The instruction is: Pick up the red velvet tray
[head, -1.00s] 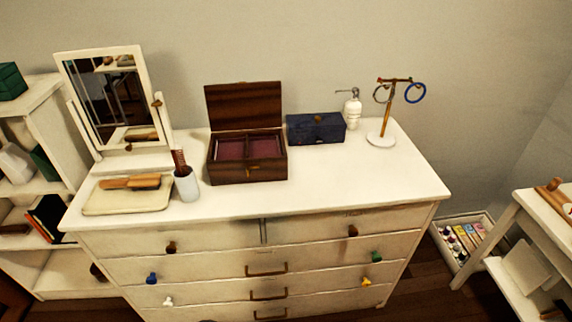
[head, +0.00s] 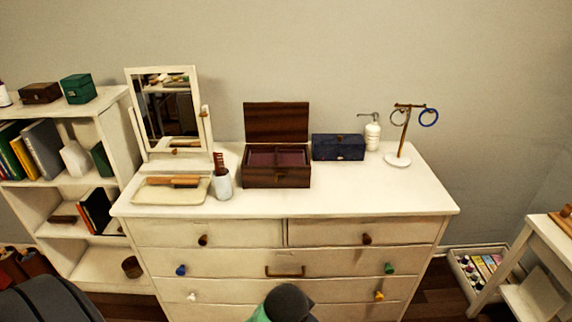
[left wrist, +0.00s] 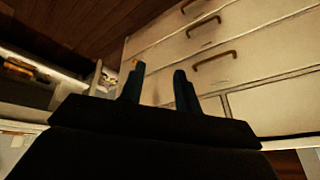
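The red velvet tray (head: 277,158) lies inside an open dark wooden box (head: 277,180) on top of the white dresser. The tray's dark red lining shows in two parts with a divider between them, and the box lid stands up at the back. My left gripper (left wrist: 158,86) shows in the left wrist view with its two dark fingers apart and nothing between them. It is near the dresser's drawer fronts, away from the box. My right gripper is not in view.
A blue box (head: 338,147), a white pump bottle (head: 372,134) and a ring stand (head: 400,140) stand right of the wooden box. A cup with a comb (head: 222,184), a brush (head: 172,182) and a mirror (head: 168,105) are left. The dresser top (head: 380,190) is clear at front right.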

